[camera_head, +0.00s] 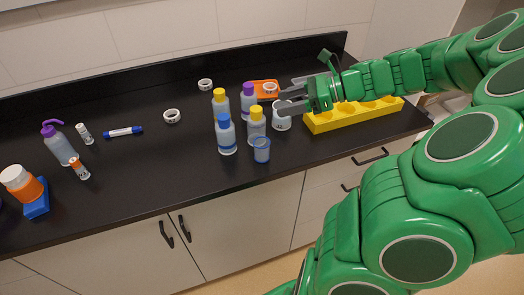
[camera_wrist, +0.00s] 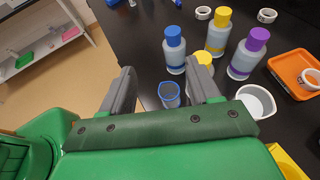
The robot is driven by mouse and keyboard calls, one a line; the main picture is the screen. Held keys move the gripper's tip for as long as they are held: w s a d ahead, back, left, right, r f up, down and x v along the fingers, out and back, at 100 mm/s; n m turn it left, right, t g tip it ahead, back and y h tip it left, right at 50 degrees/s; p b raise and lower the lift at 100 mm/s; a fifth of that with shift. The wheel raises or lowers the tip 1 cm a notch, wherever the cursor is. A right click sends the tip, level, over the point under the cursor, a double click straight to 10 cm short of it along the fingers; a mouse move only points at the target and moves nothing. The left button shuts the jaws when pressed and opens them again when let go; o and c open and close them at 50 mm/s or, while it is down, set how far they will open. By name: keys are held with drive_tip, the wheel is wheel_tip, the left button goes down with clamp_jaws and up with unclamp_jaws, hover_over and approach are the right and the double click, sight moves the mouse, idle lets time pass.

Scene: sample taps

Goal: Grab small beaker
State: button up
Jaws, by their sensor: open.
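The small beaker (camera_head: 262,149) is clear with a blue rim and stands upright near the counter's front edge. In the wrist view, the small beaker (camera_wrist: 169,95) shows between my two fingers, beyond the palm. My gripper (camera_head: 284,94) is open and empty. In the head view it is above and behind the small beaker, over the white cup. The wrist view shows the gripper (camera_wrist: 160,68) with its fingers spread wide apart. I see no contact with the beaker.
Blue-capped (camera_head: 226,135), yellow-capped (camera_head: 256,127) and purple-capped bottles stand close behind the beaker. A larger white cup (camera_head: 281,115) is to its right, beside a yellow block with holes (camera_head: 350,118). An orange tray (camera_head: 264,86) lies behind.

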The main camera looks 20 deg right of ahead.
approach(260, 149)
drive_tip(key=w+f, duration=0.1)
drive_tip(key=w+a+f, duration=0.1)
drive_tip(key=w+f, duration=0.1)
drive_tip(key=shift+w+f, duration=0.1)
drive_tip(key=shift+x, duration=3.9)
drive_tip(key=shift+c, duration=0.2)
drive_tip(key=c, duration=0.6)
drive_tip(key=shift+c, duration=0.2)
